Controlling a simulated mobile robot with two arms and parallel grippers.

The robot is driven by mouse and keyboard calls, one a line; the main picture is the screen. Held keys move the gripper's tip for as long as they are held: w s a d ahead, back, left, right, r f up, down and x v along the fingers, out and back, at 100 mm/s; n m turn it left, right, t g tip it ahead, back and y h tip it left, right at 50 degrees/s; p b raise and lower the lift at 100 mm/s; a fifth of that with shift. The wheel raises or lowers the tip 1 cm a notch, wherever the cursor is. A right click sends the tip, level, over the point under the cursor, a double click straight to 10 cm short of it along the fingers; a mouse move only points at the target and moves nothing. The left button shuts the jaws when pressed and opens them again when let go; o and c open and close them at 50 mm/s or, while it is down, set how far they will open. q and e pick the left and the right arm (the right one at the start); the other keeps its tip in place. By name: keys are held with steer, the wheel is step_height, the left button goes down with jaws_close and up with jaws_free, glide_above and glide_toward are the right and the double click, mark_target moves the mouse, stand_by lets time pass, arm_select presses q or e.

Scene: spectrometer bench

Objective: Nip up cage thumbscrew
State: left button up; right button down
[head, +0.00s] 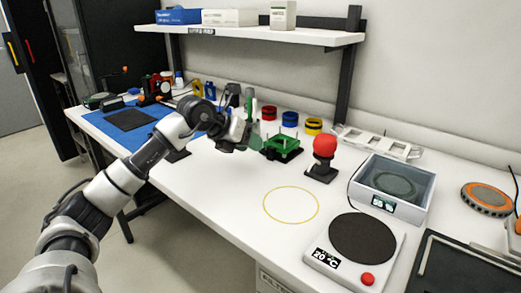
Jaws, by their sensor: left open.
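My left arm reaches in from the left, and my left gripper (246,134) is open above the white bench, by a green part on a black base (282,147). A small green piece shows right at the gripper; I cannot tell whether it is touched. No cage thumbscrew can be made out at this size; the gripper and wrist hide part of the area behind them. A red rounded block on a black stand (324,150) stands to the right of the green part. My right gripper is not in view.
A yellow ring outline (291,204) marks clear bench in front. A hot plate (361,238) and a clear-topped box (393,188) stand right. Red, blue and yellow cylinders (290,119) stand behind. A blue mat (140,122) lies left; a shelf (250,35) hangs above.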

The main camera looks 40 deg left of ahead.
mark_target(267, 153)
arm_select(q)
steer(key=shift+x, duration=2.35)
jaws_close()
